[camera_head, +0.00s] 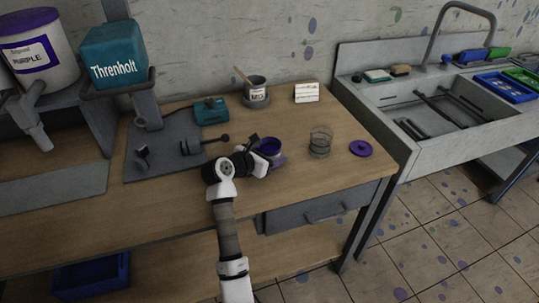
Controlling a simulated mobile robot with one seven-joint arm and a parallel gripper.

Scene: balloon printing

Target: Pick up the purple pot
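The purple pot (271,146) stands on the wooden table near its front edge, just right of the end of my arm. It looks open at the top, with purple inside and a grey rim. My gripper (262,157) is at the left side of the pot, very close to it or touching it. The fingers are small and partly merge with the pot, so I cannot tell whether they are open or shut on it. A flat purple lid (360,148) lies on the table to the right.
A wire cylinder (320,142) stands between pot and lid. Behind are a grey pot with a stick (257,92), a white card block (306,92) and a teal device (211,111). A dark stand (180,150) is left. A sink (440,105) is at right.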

